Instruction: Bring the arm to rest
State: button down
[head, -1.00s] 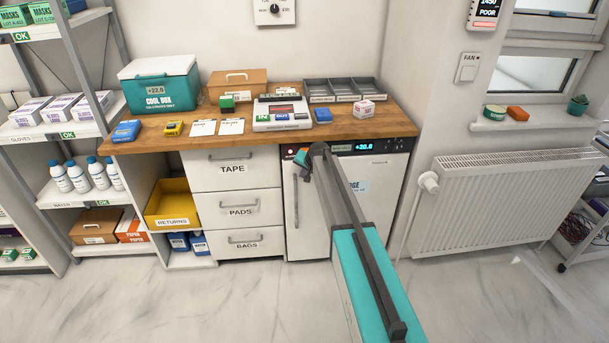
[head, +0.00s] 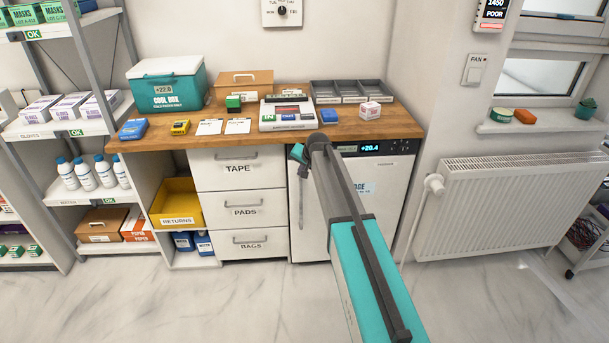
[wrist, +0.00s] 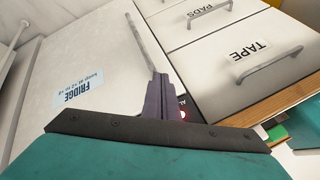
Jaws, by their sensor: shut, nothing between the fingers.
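My arm reaches forward over the floor toward the white fridge (head: 375,215) under the counter. My gripper (wrist: 160,98) is shut and empty; its dark fingers show in the wrist view in front of the fridge's handle side. In the head view only a small teal and dark part of my gripper (head: 299,156) shows, at the fridge's top left corner. The rest is hidden behind the arm or too small to make out. I cannot tell whether the fingers touch the fridge. The fridge door looks closed, and its display (head: 370,148) is lit.
The wooden counter (head: 270,133) holds a cool box (head: 168,88), a grey divided tray (head: 352,91) and several small items. Drawers labelled TAPE (head: 238,169), PADS and BAGS stand left of the fridge. A radiator (head: 520,205) is on the right. The floor in front is clear.

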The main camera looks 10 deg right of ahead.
dwell(0.4)
jog(key=s+f+g, duration=0.1)
jog(key=s+f, duration=0.4)
jog(key=f, duration=0.4)
jog(key=s+f+g, duration=0.1)
jog(key=s+f, duration=0.4)
jog(key=f, duration=0.4)
jog(key=s+a+f+g, duration=0.1)
jog(key=s+f+g, duration=0.3)
jog(key=s+f, duration=1.15)
jog(key=s+d+f+n+g, duration=0.1)
jog(key=s+f+n+g, duration=0.1)
jog(key=s, duration=1.8)
jog(key=s+d+f+n+g+h, duration=0.1)
jog(key=s+n+g, duration=0.3)
jog(key=s, duration=1.6)
jog(key=shift+f+n, duration=0.4)
jog(key=shift+f, duration=0.3)
